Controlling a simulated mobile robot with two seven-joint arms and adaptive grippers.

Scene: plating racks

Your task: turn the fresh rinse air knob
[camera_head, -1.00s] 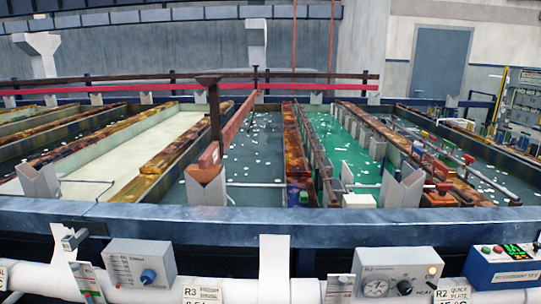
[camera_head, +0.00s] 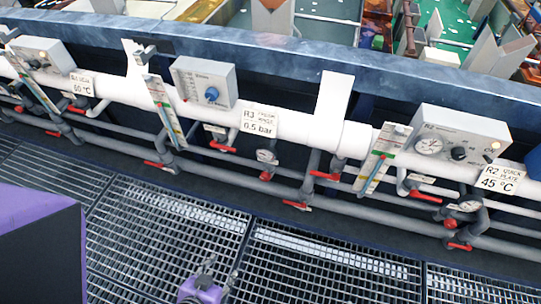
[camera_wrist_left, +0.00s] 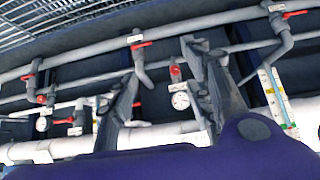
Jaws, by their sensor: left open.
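The fresh rinse air knob (camera_head: 211,94) is a blue round knob on the front of a grey control box (camera_head: 192,76). The box sits on the white pipe in the head view. A label (camera_head: 260,121) reading R3 fresh rinse, 0.5 bar, hangs to its right. My left gripper (camera_head: 222,268) is at the bottom of the head view, over the floor grating and well below the knob in the picture. In the left wrist view my left gripper (camera_wrist_left: 160,62) is open, with nothing between its fingers. I cannot make out the knob there. My right gripper is not in view.
The white pipe (camera_head: 292,125) runs along the tank edge. Grey pipes with red valve handles (camera_head: 222,146) and a gauge (camera_head: 267,156) lie below it. A flow tube (camera_head: 165,111) stands left of the box. Another box (camera_head: 462,135) is at right. Floor grating (camera_head: 165,235) is clear in front.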

